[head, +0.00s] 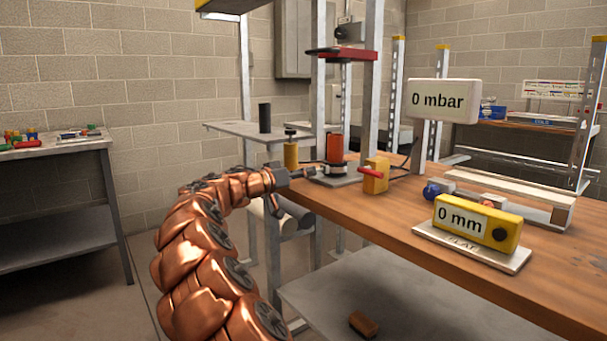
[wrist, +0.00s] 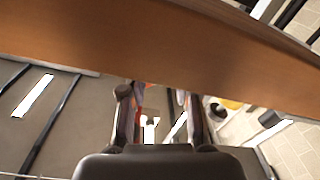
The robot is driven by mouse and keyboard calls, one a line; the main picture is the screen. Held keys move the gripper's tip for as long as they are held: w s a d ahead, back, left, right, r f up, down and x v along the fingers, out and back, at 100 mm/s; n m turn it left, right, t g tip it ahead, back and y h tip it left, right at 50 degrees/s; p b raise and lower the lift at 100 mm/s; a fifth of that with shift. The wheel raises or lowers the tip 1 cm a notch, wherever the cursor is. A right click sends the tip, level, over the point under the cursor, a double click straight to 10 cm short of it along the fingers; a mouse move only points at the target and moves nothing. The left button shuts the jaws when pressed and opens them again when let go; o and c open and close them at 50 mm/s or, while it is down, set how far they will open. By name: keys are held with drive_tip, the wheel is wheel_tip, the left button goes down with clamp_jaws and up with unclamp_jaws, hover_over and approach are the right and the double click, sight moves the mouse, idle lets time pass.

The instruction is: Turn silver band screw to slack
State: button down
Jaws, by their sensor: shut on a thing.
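An orange-red cylinder (head: 337,147) stands on a small grey plate at the left end of the workbench. A silver and dark band (head: 338,169) goes around its lower part. My gripper (head: 311,173) reaches in from the left at band height, its fingertips at the band's left side. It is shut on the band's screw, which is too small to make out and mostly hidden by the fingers. In the wrist view my gripper (wrist: 158,115) has its two dark fingers a little apart below the bench edge, with pale and reddish bits between them.
A yellow block (head: 376,175) with a red handle stands just right of the band. A brass cylinder (head: 291,155) is close behind my gripper. Metal uprights (head: 370,80) rise around the work. The wooden bench (head: 440,235) holds a yellow "0 mm" gauge (head: 477,222) and a "0 mbar" display (head: 444,100).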

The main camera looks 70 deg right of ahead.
drive_tip(key=shift+n+p, duration=0.3)
drive_tip(key=shift+n, duration=0.1)
drive_tip(key=n+p, duration=0.2)
drive_tip(key=shift+w+r+n, duration=0.1)
drive_tip(key=shift+r+n, duration=0.05)
drive_tip(key=shift+n, duration=0.25)
drive_tip(key=n+p, duration=0.6)
drive_tip(key=n+y+p, duration=0.1)
drive_tip(key=n+p, duration=0.6)
drive_tip(key=shift+d, duration=0.1)
drive_tip(key=shift+f+n+p, duration=0.25)
drive_tip(key=shift+n+p, duration=1.05)
drive_tip(key=shift+p, duration=0.2)
drive_tip(key=shift+f, duration=0.1)
drive_tip(key=c, duration=0.8)
unclamp_jaws()
drive_tip(key=shift+c, duration=0.2)
drive_tip(key=shift+w, duration=0.1)
